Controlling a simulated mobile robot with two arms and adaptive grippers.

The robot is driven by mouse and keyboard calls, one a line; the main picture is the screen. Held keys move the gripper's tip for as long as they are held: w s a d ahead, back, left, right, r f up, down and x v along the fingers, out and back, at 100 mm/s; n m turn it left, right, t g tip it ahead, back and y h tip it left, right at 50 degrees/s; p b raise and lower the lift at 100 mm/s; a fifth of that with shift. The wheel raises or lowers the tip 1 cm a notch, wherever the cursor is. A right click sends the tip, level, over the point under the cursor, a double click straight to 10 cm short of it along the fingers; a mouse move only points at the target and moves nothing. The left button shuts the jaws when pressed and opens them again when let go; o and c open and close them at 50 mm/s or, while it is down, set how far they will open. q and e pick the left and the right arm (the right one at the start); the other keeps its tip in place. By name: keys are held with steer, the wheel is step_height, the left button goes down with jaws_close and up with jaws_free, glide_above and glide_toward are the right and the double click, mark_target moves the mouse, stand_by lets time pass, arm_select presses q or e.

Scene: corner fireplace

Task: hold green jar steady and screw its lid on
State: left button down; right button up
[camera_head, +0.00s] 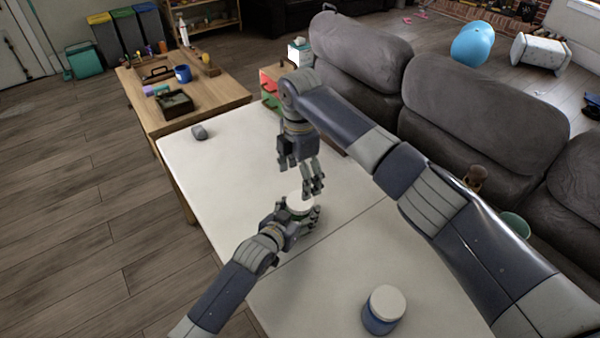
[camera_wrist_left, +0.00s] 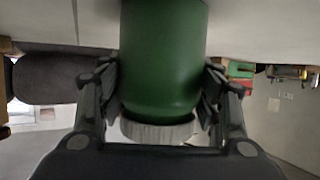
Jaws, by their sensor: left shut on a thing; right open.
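The green jar (camera_wrist_left: 165,55) stands on the white table, with a white ribbed lid (camera_wrist_left: 158,131) at its mouth. The left wrist view is upside down, so the lid is low in it. In the head view the lid (camera_head: 299,201) shows as a pale disc, with the jar body mostly hidden by my left gripper (camera_head: 304,222). My left gripper is shut around the jar, one finger on each side. My right gripper (camera_head: 314,190) points down just above the lid, fingers open. I cannot tell whether its fingertips touch the lid, or how tightly the lid sits.
A blue jar with a white lid (camera_head: 382,318) stands at the table's near edge. A small grey object (camera_head: 199,132) lies at the far left. A wooden table (camera_head: 222,92) beyond holds a blue mug (camera_head: 183,73) and a dark box. A grey sofa (camera_head: 485,105) lines the right.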

mark_target(300, 200)
steer(key=n, duration=0.5)
steer(key=shift+d+r+n, duration=0.1)
steer(key=shift+r+n, duration=0.2)
steer(key=shift+r, duration=0.1)
steer(key=shift+f, duration=4.05)
steer(key=c, duration=1.1)
steer(key=o, duration=1.2)
steer(key=shift+c, duration=0.2)
steer(key=shift+r, duration=0.15)
